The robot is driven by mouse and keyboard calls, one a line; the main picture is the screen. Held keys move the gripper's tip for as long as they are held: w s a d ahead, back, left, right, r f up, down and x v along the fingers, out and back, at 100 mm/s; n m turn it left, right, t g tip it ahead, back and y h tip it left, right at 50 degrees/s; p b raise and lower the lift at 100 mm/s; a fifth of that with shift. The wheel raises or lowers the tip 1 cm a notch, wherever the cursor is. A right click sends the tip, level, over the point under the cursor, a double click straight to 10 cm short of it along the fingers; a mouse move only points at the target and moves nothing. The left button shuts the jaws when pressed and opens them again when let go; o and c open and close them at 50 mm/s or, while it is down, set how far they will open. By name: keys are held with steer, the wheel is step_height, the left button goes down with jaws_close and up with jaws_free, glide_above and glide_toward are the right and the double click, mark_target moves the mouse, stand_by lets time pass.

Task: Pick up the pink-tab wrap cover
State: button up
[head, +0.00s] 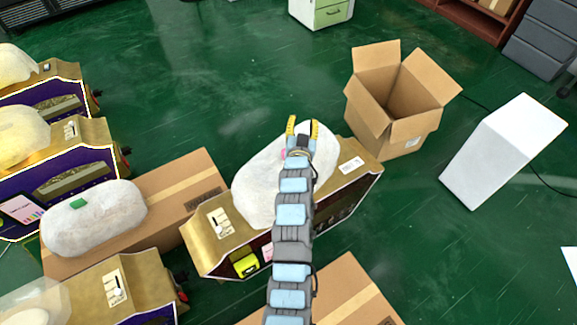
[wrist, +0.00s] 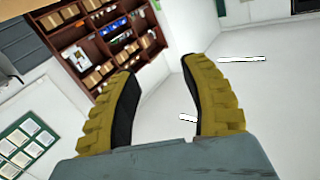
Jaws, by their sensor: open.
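The pink-tab wrap cover (head: 258,190) is a whitish, lumpy wrap lying over the top of a gold vending machine (head: 215,258) in the middle of the head view. Part of its pink tab (head: 283,154) shows just left of my arm; my arm hides some of the cover. My gripper (head: 303,128) appears over the cover's far right part in the head view, its yellow fingers apart. How high it is above the cover I cannot tell. In the wrist view my gripper (wrist: 160,95) is open and empty, facing a wall and shelves, with no cover in sight.
A green-tab wrap cover (head: 118,207) lies on a closed cardboard box (head: 180,190) at the left. More machines with pale covers stand along the left edge. An open cardboard box (head: 385,135) and a white block (head: 505,150) stand to the right.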

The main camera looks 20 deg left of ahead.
steer(key=w+a+f+m+g+h, duration=0.1)
steer(key=w+a+g+h, duration=0.1)
steer(key=w+a+g, duration=0.1)
steer(key=m+g+h+b, duration=0.2)
steer(key=m+g+h, duration=0.25)
steer(key=g, duration=0.55)
glide_toward(284, 149)
steer(key=shift+m, duration=0.25)
steer(key=b+x, duration=0.1)
steer(key=x, duration=0.1)
steer(key=b+x, duration=0.2)
steer(key=x, duration=0.1)
steer(key=shift+w+d+f, duration=0.15)
steer(key=shift+w+d, duration=0.15)
steer(key=shift+w, duration=0.15)
steer(key=shift+w+d+f+b, duration=0.1)
steer(key=shift+w+f+b, duration=0.2)
steer(key=shift+f+b, duration=0.2)
steer(key=shift+f, duration=0.15)
steer(key=shift+b+x, duration=1.35)
steer(key=shift+x, duration=1.1)
steer(key=shift+w, duration=0.15)
